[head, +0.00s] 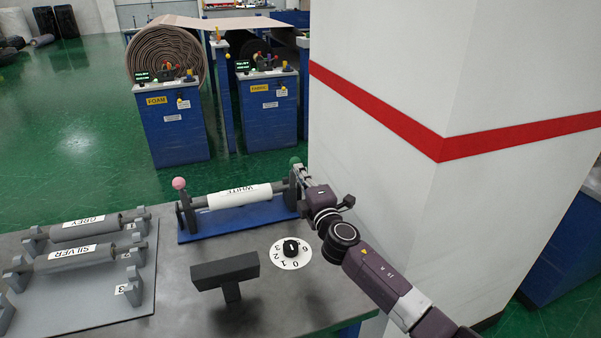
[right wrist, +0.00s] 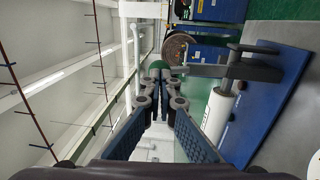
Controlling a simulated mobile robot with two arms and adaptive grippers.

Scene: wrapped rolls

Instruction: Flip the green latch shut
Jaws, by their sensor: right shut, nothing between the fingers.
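The green latch (head: 295,160) is a dark lever with a green ball on its end, at the right stand of the blue roll holder. In the right wrist view the green ball (right wrist: 178,71) shows just beyond my fingertips, with its dark arm running right to the stand. My right gripper (head: 298,169) is shut and empty, right at the latch; I cannot tell whether it touches. Its fingers (right wrist: 160,72) meet at the tips. The white roll (head: 233,196) lies in the holder, on the blue base (head: 225,225). My left gripper is out of view.
A pink-ball lever (head: 179,184) stands at the holder's left end. A dial (head: 291,253) and a dark T-shaped post (head: 225,272) are in front. Grey and silver rolls (head: 75,258) lie on the left. A white pillar (head: 400,120) rises close behind my right arm.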

